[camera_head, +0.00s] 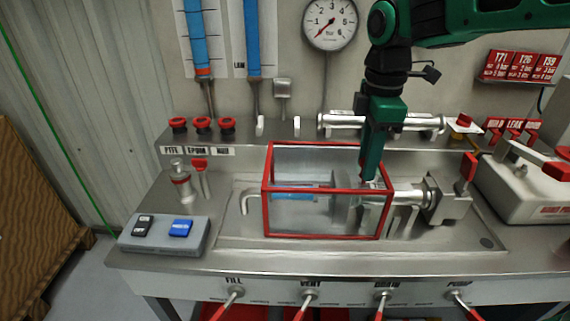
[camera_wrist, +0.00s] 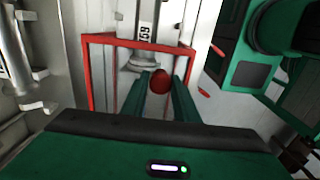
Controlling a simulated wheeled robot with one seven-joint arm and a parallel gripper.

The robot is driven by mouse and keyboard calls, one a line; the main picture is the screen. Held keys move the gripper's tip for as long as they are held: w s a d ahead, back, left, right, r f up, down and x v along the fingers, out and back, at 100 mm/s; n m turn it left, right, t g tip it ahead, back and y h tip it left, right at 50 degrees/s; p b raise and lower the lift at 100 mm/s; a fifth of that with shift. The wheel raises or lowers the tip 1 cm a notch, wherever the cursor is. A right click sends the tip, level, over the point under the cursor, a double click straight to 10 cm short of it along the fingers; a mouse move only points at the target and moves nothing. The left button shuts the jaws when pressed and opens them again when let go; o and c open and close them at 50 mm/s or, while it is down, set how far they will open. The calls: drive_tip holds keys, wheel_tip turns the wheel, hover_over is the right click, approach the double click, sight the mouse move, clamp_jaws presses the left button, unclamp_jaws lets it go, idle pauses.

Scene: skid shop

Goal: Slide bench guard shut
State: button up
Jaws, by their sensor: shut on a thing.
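The bench guard (camera_head: 265,205) is a clear box with a red frame on the steel bench. It stands over a blue piece (camera_head: 290,193) and part of the flanged metal fitting (camera_head: 343,212). The fitting's pipe runs on out past the guard's right end. My gripper (camera_head: 370,181) points down at the guard's upper right end. In the wrist view the guard's red frame (camera_wrist: 88,78) surrounds the fingers, and a round red knob (camera_wrist: 160,82) sits between them. My gripper (camera_wrist: 161,80) is shut on this knob. The fingertips' exact contact is partly hidden in the head view.
A valve block (camera_head: 447,197) with a red handle stands right of the guard. A switch box (camera_head: 165,234) is at the front left. A metal rod (camera_head: 340,122) lies on the back shelf. A white unit (camera_head: 525,190) fills the right side. The bench left of the guard holds a bent pipe (camera_head: 246,198).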

sight(379, 175)
drive_tip(key=shift+w+d+r, duration=0.1)
drive_tip(key=shift+d, duration=1.55)
drive_tip(key=shift+d, duration=1.75)
drive_tip(key=shift+d, duration=1.9)
drive_tip(key=shift+s+d, duration=0.2)
drive_tip(key=shift+d, duration=1.5)
